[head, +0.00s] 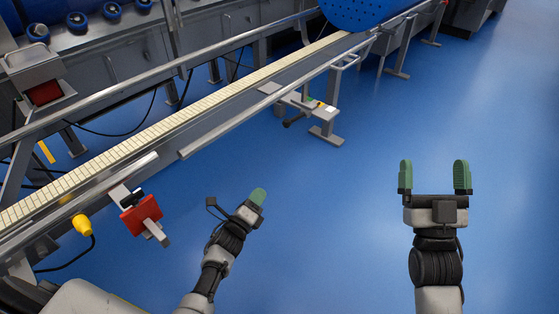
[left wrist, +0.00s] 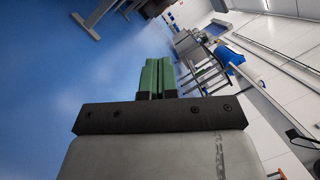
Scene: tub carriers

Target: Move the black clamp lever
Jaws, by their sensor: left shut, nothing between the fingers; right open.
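A black lever-like handle (head: 295,120) sticks out below a grey bracket (head: 292,98) on the side of the conveyor, in the upper middle of the head view. It looks like the clamp lever, but it is small there. My left gripper (head: 258,196) is shut and empty, below and left of that handle and clear of it. In the left wrist view its green fingers (left wrist: 157,76) are together with nothing between them. My right gripper (head: 433,175) is open and empty over the blue floor, well right of the handle. The lever cannot be made out in the left wrist view.
A conveyor (head: 150,133) with a pale slatted belt and metal rails runs diagonally from lower left to upper right. A red box (head: 141,214) and a yellow plug (head: 82,225) sit on its near side. A blue perforated drum (head: 355,10) is at the top. Blue floor (head: 350,220) lies open at right.

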